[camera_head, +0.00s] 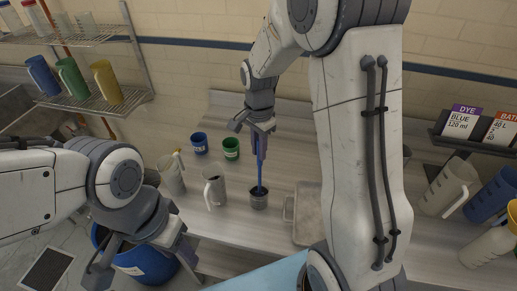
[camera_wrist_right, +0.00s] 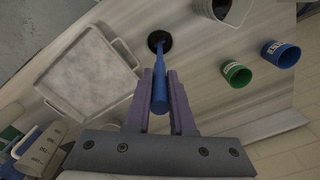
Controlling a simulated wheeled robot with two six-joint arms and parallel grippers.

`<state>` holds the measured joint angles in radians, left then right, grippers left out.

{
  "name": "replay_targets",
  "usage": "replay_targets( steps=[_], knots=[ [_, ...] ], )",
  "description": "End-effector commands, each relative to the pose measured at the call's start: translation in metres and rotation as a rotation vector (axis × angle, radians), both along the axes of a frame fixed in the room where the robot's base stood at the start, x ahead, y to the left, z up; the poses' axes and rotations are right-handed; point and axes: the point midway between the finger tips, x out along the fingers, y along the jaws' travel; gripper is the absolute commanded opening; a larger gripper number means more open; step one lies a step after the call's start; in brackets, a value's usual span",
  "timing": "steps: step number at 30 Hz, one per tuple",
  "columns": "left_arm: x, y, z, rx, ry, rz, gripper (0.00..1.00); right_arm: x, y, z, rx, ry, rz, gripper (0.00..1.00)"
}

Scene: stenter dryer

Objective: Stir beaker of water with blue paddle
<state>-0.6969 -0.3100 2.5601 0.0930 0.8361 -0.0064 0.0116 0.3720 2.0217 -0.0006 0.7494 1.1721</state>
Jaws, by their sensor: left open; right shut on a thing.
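My right gripper (camera_head: 260,150) is shut on the upright blue paddle (camera_head: 260,178). I cannot make out the water. My left gripper (camera_head: 178,245) is open and empty at the counter's front left, apart from the beaker.
A pale jug (camera_head: 214,188) stands left of the beaker, a metal tray (camera_head: 307,215) right of it. Small blue (camera_head: 200,144) and green (camera_head: 231,149) cups stand behind. A blue drum (camera_head: 145,262) is below my left gripper. Several jugs stand at far right.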

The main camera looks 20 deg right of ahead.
Motion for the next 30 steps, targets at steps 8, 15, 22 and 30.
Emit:
replay_targets(
  steps=[8, 15, 22, 30],
  knots=[
    [0.000, 0.000, 0.024, 0.000, 0.000, -0.002, 0.46, 0.000, 0.000, 0.027, 0.000, -0.001, 0.000, 0.00],
    [0.000, 0.000, 0.040, 0.000, 0.000, 0.000, 0.46, 0.000, 0.000, 0.046, 0.000, -0.001, 0.000, 0.00],
    [0.000, 0.000, 0.056, 0.000, 0.000, 0.001, 0.46, 0.000, 0.000, 0.064, -0.001, -0.001, 0.000, 0.00],
    [0.000, 0.000, 0.075, 0.000, 0.000, 0.003, 0.46, 0.000, 0.000, 0.086, 0.000, -0.001, 0.000, 0.00]
  ],
)
